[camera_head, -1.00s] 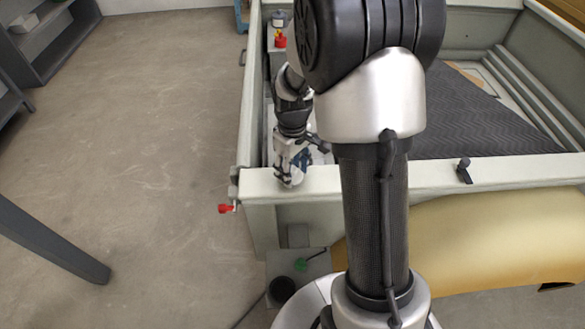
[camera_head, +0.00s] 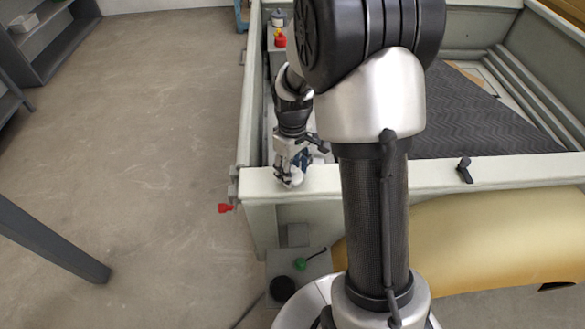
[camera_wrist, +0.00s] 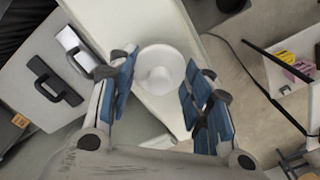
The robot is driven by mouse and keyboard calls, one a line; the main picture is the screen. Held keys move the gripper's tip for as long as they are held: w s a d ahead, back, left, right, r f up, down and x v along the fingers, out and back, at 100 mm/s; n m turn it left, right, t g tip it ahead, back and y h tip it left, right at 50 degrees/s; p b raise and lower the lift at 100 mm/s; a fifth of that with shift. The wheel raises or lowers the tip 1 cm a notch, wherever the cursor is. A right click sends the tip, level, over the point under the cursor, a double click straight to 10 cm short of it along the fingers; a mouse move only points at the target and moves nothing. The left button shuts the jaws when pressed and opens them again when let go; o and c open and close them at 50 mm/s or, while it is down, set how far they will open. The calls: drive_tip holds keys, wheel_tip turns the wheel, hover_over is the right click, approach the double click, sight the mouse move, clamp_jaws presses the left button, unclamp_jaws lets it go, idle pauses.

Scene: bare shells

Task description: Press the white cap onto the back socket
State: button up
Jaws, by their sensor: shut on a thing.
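The white cap (camera_wrist: 160,72) is a round, wide-rimmed piece with a raised middle, between my fingertips in the wrist view. My gripper (camera_wrist: 160,85) is shut on it, with blue-padded fingers on both sides. In the head view my gripper (camera_head: 290,172) points down at the near left corner of the truck bed, and the cap (camera_head: 296,181) shows small at its tips, over the pale rail (camera_head: 350,181). I cannot make out the back socket; the gripper and cap may hide it.
A grey plate (camera_head: 310,266) below the rail carries a green piece (camera_head: 299,264) and a dark round piece (camera_head: 280,286). A red knob (camera_head: 225,208) sticks out at the corner. In the wrist view, a black-handled grey box (camera_wrist: 30,75) lies left and an open tray (camera_wrist: 283,95) right.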

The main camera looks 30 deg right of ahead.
drive_tip(key=o, duration=0.9)
drive_tip(key=shift+o, duration=0.5)
drive_tip(key=o, duration=0.4)
drive_tip(key=shift+r, duration=0.1)
drive_tip(key=shift+r+p, duration=2.55)
drive_tip(key=shift+r, duration=0.95)
drive_tip(key=shift+f, duration=0.1)
drive_tip(key=shift+c, duration=0.4)
